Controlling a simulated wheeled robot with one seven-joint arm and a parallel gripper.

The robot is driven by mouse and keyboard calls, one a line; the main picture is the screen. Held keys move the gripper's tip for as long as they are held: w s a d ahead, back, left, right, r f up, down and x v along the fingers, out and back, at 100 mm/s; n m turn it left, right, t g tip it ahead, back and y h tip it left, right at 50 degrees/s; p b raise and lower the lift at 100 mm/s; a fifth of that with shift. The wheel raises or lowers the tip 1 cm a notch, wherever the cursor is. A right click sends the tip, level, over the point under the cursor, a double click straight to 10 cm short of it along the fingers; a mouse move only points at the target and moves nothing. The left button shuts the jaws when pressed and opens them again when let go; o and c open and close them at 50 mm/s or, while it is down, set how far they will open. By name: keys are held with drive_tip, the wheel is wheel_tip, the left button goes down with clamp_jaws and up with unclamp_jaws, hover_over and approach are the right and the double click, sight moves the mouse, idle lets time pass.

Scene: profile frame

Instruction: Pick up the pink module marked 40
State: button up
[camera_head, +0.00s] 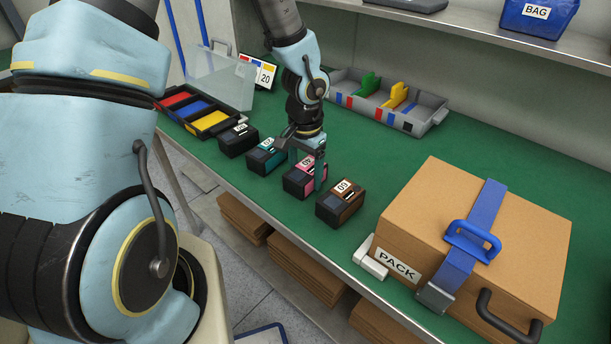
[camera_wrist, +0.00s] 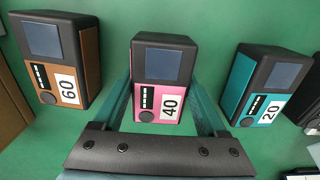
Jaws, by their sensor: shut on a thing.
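The pink module marked 40 (camera_head: 299,182) has a dark casing and stands on the green bench in a row of similar modules. In the wrist view the module (camera_wrist: 165,75) is in the middle, its label readable, with one finger along each side. My gripper (camera_head: 305,173) comes down from above and is shut on this module. Its fingers also show in the wrist view (camera_wrist: 163,95). The module looks upright and at bench level; I cannot tell any small gap under it. Part of it is hidden by the fingers in the head view.
The teal module marked 20 (camera_head: 267,157) and the brown one marked 60 (camera_head: 341,203) stand close on either side. A black module (camera_head: 238,139) is beyond the teal. A strapped PACK box (camera_head: 470,240) is at right. Trays (camera_head: 207,112) and a grey bin (camera_head: 390,103) are behind.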

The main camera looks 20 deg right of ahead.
sight(305, 169)
wheel_tip(305, 169, up, 10)
drive_tip(key=shift+r, duration=0.1)
idle(0.4)
